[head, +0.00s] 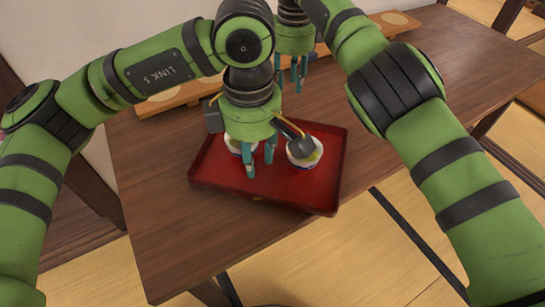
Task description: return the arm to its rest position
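My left gripper (260,167) points down over the red tray (325,195). Its teal fingers are apart with nothing visible between them, so it looks open. A white bowl (234,147) on the tray is mostly hidden behind this gripper; whether the fingers touch it I cannot tell. A second white bowl (304,158) with yellowish contents stands on the tray to the right, partly covered by a dark part of my gripper. My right gripper (294,82) hangs higher in the picture, beyond the tray, with its fingers apart and empty.
The dark wooden table (190,232) has clear room in front and at left. A long light wooden board (180,97) with round pale inlays (395,18) lies along the far side, partly behind my arms. Tatami flooring (330,255) shows beyond the table's edge.

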